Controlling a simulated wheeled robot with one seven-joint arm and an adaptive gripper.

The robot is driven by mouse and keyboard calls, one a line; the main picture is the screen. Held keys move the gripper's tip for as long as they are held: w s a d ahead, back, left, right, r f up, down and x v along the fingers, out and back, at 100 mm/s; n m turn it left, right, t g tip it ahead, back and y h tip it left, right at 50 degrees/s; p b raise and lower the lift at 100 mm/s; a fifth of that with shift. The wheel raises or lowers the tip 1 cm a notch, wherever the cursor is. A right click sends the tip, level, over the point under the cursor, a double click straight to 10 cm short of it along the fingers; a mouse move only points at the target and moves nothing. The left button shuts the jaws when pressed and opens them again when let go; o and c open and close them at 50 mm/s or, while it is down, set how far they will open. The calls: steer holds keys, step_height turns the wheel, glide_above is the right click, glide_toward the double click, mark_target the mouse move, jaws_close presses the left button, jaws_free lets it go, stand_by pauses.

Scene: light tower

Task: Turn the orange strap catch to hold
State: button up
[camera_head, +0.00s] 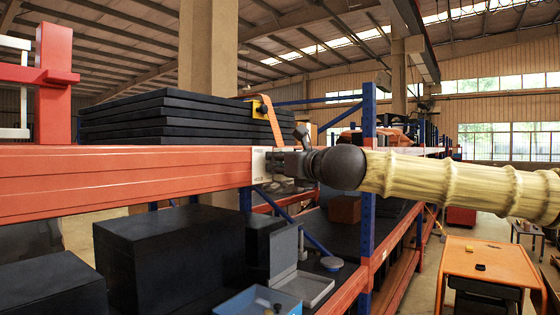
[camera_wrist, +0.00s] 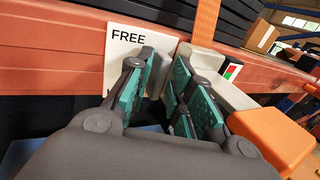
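The orange strap (camera_head: 274,125) runs down from the black slabs to the beam; it also shows in the wrist view (camera_wrist: 207,22). A white label plate (camera_wrist: 135,45) on the beam reads FREE at its top; the lower word is mostly hidden. A pale housing (camera_wrist: 205,60) with a red and green mark (camera_wrist: 232,70) sits right of the plate, under the strap. An orange block (camera_wrist: 272,138), possibly the catch, is right of my gripper's fingers. My gripper (camera_head: 283,163) is at the beam in front of the plate. Its fingers (camera_wrist: 166,58) are apart, with nothing visibly held.
The orange rack beam (camera_head: 120,180) crosses the left, and a blue upright (camera_head: 369,120) stands behind my arm. Black slabs (camera_head: 180,118) are stacked above the beam. Below are black boxes (camera_head: 170,255), a grey open box (camera_head: 300,275) and a blue tray (camera_head: 258,303).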

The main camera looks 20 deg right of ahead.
steer(key=shift+c, duration=0.3)
jaws_close()
